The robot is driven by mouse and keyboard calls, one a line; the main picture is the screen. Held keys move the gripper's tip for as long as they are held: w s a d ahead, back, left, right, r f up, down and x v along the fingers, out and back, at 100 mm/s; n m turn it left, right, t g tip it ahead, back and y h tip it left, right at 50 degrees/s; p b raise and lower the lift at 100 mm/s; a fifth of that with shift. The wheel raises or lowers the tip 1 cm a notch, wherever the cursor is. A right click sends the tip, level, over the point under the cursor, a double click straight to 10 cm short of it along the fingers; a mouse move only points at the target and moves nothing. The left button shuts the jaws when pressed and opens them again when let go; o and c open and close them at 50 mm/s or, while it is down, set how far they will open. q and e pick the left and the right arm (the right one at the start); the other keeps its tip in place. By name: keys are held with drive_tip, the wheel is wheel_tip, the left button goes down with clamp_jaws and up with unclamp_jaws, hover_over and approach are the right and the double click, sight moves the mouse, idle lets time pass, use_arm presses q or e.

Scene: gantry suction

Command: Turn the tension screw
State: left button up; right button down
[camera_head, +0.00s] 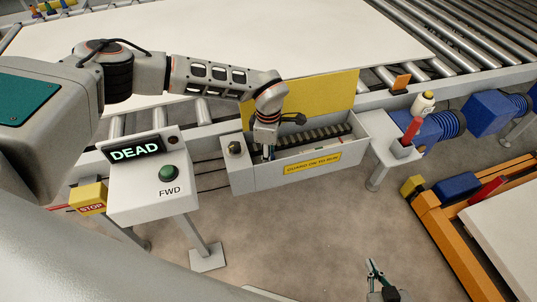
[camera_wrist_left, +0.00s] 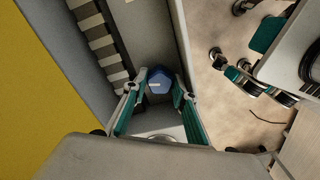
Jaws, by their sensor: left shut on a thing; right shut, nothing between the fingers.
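The tension screw (camera_wrist_left: 159,80) shows a blue hexagonal head with a small pale mark, inside the near end of a grey guard box (camera_head: 300,172). In the head view it is hidden by my left gripper (camera_head: 268,153), which reaches down into the box's left end. In the left wrist view the teal fingers of this gripper (camera_wrist_left: 159,93) stand on both sides of the blue head, shut on it. My right gripper (camera_head: 377,272) is shut and empty, low over the floor at the bottom of the head view, away from the box.
The yellow guard lid (camera_head: 325,97) stands open behind the box, which holds a striped belt (camera_head: 318,133). A control stand (camera_head: 155,190) on the left reads DEAD and has a green button (camera_head: 169,173). A small shelf (camera_head: 398,150) holds a red-handled item on the right.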

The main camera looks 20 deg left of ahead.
use_arm(q)
drive_tip(key=o, duration=1.1)
drive_tip(key=shift+w+r, duration=0.15)
drive_tip(key=shift+r, duration=3.9)
